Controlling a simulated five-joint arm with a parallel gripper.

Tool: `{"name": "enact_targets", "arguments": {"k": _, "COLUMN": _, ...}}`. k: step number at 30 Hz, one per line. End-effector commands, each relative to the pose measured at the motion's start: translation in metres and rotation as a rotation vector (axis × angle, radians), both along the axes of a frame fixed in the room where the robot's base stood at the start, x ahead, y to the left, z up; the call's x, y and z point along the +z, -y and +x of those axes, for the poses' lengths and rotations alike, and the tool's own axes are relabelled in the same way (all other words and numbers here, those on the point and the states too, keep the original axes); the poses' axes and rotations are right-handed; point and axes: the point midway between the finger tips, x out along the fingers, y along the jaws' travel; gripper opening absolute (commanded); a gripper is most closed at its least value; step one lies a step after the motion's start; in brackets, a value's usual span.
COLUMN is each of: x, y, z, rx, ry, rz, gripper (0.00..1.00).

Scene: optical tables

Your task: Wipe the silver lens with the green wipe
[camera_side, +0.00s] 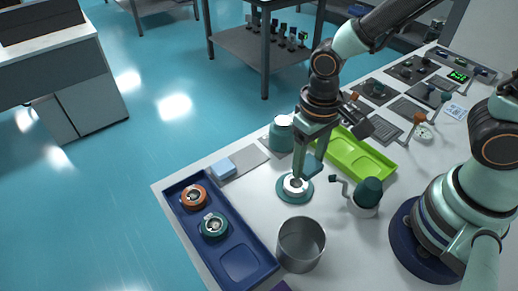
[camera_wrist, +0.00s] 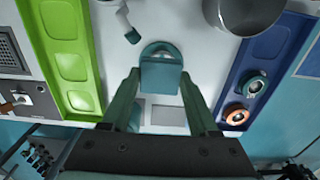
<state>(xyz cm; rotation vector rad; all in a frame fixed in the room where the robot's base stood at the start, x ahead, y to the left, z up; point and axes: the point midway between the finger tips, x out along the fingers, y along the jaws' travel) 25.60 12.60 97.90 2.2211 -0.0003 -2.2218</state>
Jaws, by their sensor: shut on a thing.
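The silver lens (camera_side: 295,183) sits on a round teal stand (camera_side: 294,196) on the white table in the side view. In the wrist view the stand (camera_wrist: 160,46) shows just beyond my fingertips, and the lens is mostly hidden. My gripper (camera_side: 307,160) is above the stand, pointing down, and shut on the green wipe (camera_wrist: 160,76), a dark teal block between its fingertips. The wipe (camera_side: 314,166) shows beside the fingers in the side view, close over the lens. I cannot tell whether it touches the lens.
A blue tray (camera_side: 258,248) holds an orange-ringed lens (camera_side: 194,197) and a teal-ringed lens (camera_side: 213,225). A metal cup (camera_side: 301,245) stands in front. A teal-topped dispenser (camera_side: 367,195) is at right, a green tray (camera_side: 375,158) behind. A light-blue block (camera_side: 222,168) lies at left.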

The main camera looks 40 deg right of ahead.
Motion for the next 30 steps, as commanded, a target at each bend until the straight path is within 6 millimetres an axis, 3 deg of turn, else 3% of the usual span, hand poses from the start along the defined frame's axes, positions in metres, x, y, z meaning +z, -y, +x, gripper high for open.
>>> {"name": "enact_targets", "arguments": {"k": 20, "x": -0.065, "y": 0.0, "z": -0.001, "rx": 0.0, "ry": -0.003, "rz": -0.002, "gripper": 0.09}}
{"name": "enact_targets", "arguments": {"k": 21, "x": -0.058, "y": -0.001, "z": 0.005, "rx": -0.001, "ry": 0.004, "rz": 0.002, "gripper": 0.01}}
{"name": "enact_targets", "arguments": {"k": 30, "x": -0.062, "y": -0.007, "z": 0.031, "rx": -0.001, "ry": 0.0, "rz": 0.0, "gripper": 0.0}}
